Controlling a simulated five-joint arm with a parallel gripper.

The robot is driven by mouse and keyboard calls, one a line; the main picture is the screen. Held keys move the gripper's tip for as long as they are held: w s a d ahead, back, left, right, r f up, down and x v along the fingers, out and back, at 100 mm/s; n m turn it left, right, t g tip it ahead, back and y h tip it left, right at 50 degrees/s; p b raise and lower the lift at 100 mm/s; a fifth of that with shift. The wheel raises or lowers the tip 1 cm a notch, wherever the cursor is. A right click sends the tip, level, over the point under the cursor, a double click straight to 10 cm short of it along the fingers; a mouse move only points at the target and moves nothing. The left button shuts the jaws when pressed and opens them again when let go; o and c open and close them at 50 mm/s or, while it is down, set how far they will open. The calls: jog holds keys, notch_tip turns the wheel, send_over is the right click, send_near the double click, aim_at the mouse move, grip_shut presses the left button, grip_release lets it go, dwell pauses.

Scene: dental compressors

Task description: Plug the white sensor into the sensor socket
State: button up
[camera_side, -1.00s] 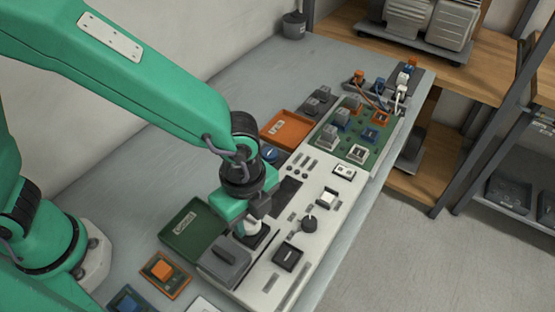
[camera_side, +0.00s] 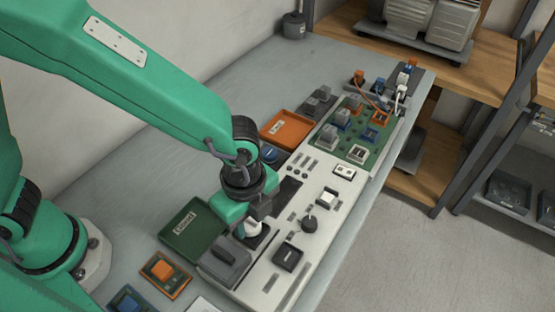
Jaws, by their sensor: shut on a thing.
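My gripper (camera_side: 254,217) points down over the left side of the white panel (camera_side: 268,283). It is shut on the small white sensor (camera_side: 252,229), which is partly hidden by the jaws. The sensor is upright, just above or touching a dark-framed spot on the panel; I cannot tell if it is seated. A dark square socket (camera_side: 288,257) lies to the right and below, apart from the sensor. I cannot tell from the picture which opening is the sensor socket.
A grey block (camera_side: 225,258) and a green tray (camera_side: 194,228) stand close left of my gripper. A black knob (camera_side: 309,224) and a white square part (camera_side: 327,197) rise from the panel to the right. Beyond are an orange tray (camera_side: 287,128) and a green circuit board (camera_side: 342,151).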

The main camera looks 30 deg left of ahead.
jog(key=shift+f, duration=0.35)
dwell(0.7)
jog(key=o, duration=1.3)
jog(key=shift+f, duration=0.1)
jog(key=shift+c, duration=0.2)
jog(key=shift+r, duration=3.6)
grip_shut()
jog(key=shift+f, duration=2.15)
